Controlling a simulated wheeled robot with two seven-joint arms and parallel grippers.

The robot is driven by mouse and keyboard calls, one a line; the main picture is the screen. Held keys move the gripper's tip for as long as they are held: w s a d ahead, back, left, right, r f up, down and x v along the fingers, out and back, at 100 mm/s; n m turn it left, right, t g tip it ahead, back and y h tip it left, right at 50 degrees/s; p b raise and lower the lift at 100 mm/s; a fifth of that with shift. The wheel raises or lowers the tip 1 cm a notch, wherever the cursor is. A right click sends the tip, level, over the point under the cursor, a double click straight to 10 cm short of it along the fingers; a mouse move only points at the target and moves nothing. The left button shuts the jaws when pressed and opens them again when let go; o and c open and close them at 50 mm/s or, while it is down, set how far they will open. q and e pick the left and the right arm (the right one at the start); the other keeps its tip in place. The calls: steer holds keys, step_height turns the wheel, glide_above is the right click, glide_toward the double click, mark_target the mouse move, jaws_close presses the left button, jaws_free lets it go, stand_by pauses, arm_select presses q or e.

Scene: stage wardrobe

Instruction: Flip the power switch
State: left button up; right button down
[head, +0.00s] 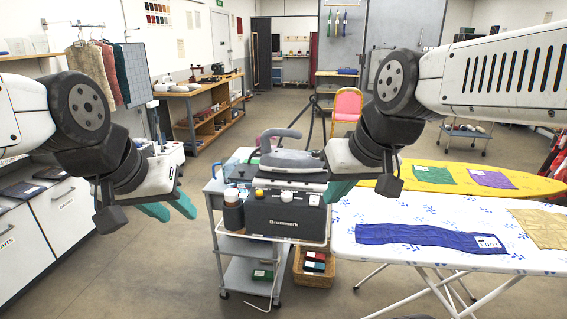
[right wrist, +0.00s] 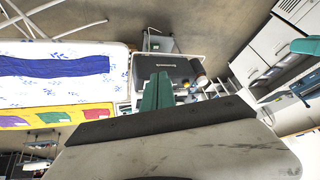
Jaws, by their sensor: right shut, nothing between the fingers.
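A dark grey steam station (head: 285,218) marked "Brunnwerk" stands on a trolley in the middle of the head view, with a grey iron (head: 290,160) on top. A small orange knob (head: 259,193) and a pale fitting (head: 314,200) show near its upper front edge; I cannot make out which part is the power switch. My right gripper (head: 338,190) is shut and empty at the station's right side. In the right wrist view its teal fingers (right wrist: 157,92) overlap the dark station (right wrist: 180,70). My left gripper (head: 172,210) hangs left of the trolley, its fingers apart and empty.
The trolley (head: 240,246) also bears dark bottles (head: 233,212) at its left. An ironing board (head: 400,255) with a blue cloth (head: 430,238) stands close on the right. A wicker basket (head: 312,274) is on the floor by the trolley. Floor left of the trolley is clear.

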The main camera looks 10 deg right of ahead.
steer(key=w+d+r+n+g, duration=0.1)
steer(key=w+r+n, duration=0.15)
steer(key=w, duration=0.35)
steer(key=w+r+n+g, duration=0.1)
steer(key=w+n+g, duration=0.1)
steer(key=w+n, duration=0.25)
steer(key=n+g+h, duration=0.2)
steer(key=n+g, duration=0.1)
steer(key=n, duration=0.3)
glide_above(315, 197)
step_height(315, 197, down, 2)
steer(key=shift+w+f, duration=0.1)
steer(key=shift+f, duration=0.1)
step_height(315, 197, down, 14)
steer(key=shift+f, duration=0.2)
steer(key=shift+s+a+r, duration=0.2)
steer(key=shift+s+r, duration=0.1)
steer(key=shift+s, duration=0.4)
steer(key=shift+r, duration=0.15)
